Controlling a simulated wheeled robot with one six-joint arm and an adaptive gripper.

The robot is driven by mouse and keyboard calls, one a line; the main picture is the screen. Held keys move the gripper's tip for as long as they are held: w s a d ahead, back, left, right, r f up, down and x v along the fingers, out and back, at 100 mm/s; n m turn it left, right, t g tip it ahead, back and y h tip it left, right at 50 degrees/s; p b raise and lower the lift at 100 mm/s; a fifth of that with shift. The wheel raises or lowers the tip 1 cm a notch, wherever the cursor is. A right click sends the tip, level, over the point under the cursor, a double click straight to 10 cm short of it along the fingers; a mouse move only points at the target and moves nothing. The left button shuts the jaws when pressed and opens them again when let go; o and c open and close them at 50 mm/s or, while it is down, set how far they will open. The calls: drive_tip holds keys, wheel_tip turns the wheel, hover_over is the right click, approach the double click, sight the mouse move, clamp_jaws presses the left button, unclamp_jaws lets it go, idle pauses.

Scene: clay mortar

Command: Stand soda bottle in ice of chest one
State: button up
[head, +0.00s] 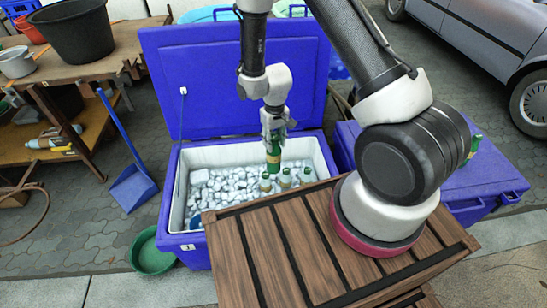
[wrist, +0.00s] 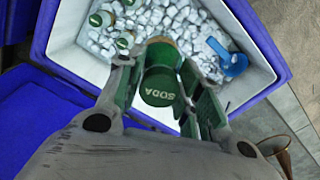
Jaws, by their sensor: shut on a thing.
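The open blue chest (head: 172,195) is filled with white ice (head: 225,190); its number label is too small to read surely. It also shows in the wrist view (wrist: 262,92). My gripper (head: 274,128) is over the chest, shut on the green soda bottle (head: 273,155). In the wrist view its green cap marked SODA (wrist: 160,90) faces the camera between the fingers, and the bottle points down toward the ice. In the head view it looks roughly upright; whether its base touches the ice I cannot tell. Several other bottles (head: 285,179) stand in the ice at the chest's right side.
A blue scoop (wrist: 230,62) lies in the ice at one side. The raised lid (head: 195,80) stands behind. A slatted wooden crate top (head: 270,255) is in front. A closed blue chest (head: 490,175) with green bottles on it is to the right. A green basin (head: 150,255) sits front left.

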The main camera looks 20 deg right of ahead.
sight(273, 158)
drive_tip(key=shift+n, duration=0.5)
drive_tip(key=s+f, duration=0.1)
drive_tip(key=f, duration=0.1)
drive_tip(key=s+a+f, duration=0.1)
drive_tip(key=s+f, duration=0.1)
drive_tip(key=f, duration=0.1)
drive_tip(key=shift+s+a+f, duration=0.25)
drive_tip(key=shift+f, duration=0.05)
wheel_tip(273, 158, down, 25)
drive_tip(key=shift+f, duration=0.7)
idle(1.0)
drive_tip(key=o, duration=1.1)
drive_tip(key=shift+o, duration=0.4)
drive_tip(key=o, duration=0.4)
wheel_tip(273, 158, up, 27)
idle(0.5)
